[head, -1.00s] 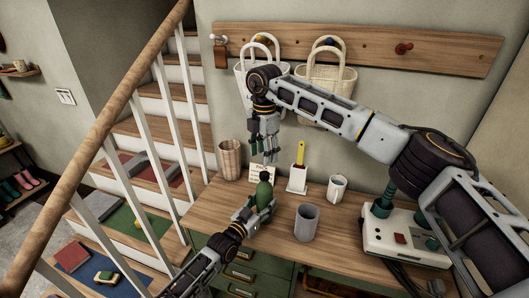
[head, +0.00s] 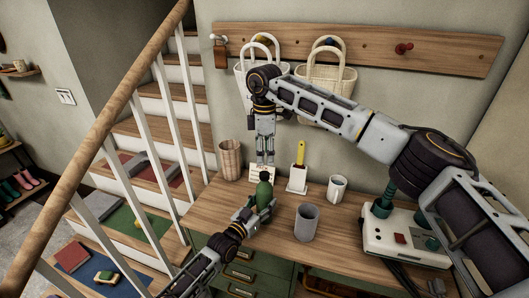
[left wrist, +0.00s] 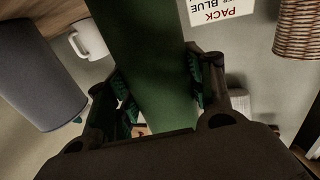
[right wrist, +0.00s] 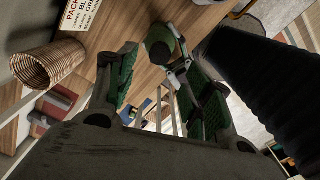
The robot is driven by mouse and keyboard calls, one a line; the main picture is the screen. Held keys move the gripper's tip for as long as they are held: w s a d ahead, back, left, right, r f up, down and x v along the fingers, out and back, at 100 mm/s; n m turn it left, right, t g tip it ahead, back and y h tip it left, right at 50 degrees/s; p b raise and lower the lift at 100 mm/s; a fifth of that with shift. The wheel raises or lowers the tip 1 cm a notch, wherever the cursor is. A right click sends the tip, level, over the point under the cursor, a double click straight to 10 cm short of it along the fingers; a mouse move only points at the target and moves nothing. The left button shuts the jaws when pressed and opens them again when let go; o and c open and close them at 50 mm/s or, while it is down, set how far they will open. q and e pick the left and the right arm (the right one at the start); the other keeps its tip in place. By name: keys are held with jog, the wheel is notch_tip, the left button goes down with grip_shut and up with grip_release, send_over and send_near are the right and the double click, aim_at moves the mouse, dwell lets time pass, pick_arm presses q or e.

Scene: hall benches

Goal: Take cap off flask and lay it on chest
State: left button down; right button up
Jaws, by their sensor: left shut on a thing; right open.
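The green flask (head: 264,194) stands upright over the wooden top of the chest (head: 275,232). My left gripper (head: 258,208) is shut around its body; the green body (left wrist: 150,60) fills the gap between the fingers in the left wrist view. The cap (head: 265,176) is at the flask's upper end, just below my right gripper (head: 265,160). My right gripper is open, empty and pointing down. In the right wrist view the cap (right wrist: 159,50) shows beyond the fingertips, apart from the pads. Whether the flask's base touches the chest is hidden.
A white holder with a yellow-handled tool (head: 298,180), a white mug (head: 337,188) and a grey cup (head: 306,223) stand to the right. A wicker basket (head: 230,160) and a printed card are behind. A control box (head: 400,235) is far right. Bare wood lies around the grey cup.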

aim_at(264, 173)
jog(key=shift+f, duration=0.1)
jog(key=shift+f, duration=3.95)
jog(key=c, duration=1.1)
jog(key=shift+n, duration=0.3)
